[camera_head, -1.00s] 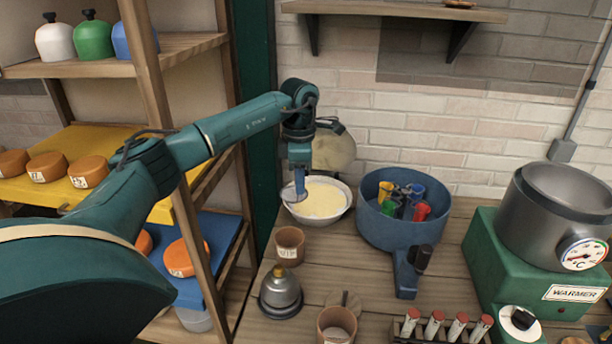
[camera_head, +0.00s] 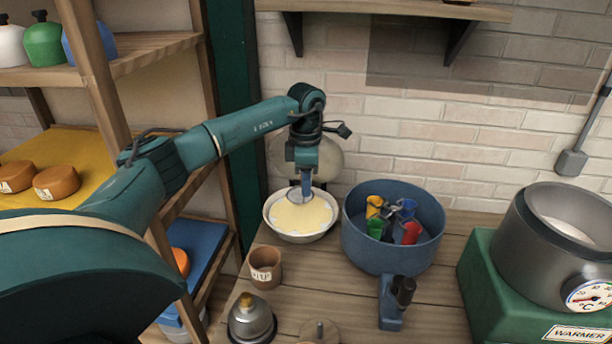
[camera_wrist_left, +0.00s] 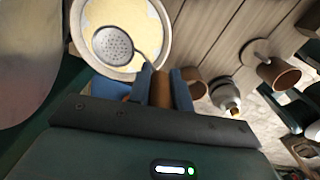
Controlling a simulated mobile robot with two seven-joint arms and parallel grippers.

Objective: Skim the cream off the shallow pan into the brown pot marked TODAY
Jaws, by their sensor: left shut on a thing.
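The shallow pan (camera_head: 272,228) is pale and round, with yellow cream (camera_head: 303,215) in it and a whiter, scalloped border around the cream. My left gripper (camera_head: 306,180) is above the pan's back part, shut on the brown handle of a skimmer (camera_wrist_left: 113,45). The skimmer's perforated disc is over the cream; whether it touches cannot be told. A small brown pot (camera_head: 265,271) with a pale label stands in front of the pan; its lettering is not readable. Another brown pot (camera_wrist_left: 279,73) shows in the left wrist view. My right gripper is not in view.
A blue round tub (camera_head: 395,250) with coloured scoops stands close right of the pan. A metal bell-shaped vessel (camera_head: 251,322) and a wooden lid (camera_head: 319,332) are in front. A green warmer (camera_head: 480,255) is at right, and a wooden shelf rack (camera_head: 95,75) at left.

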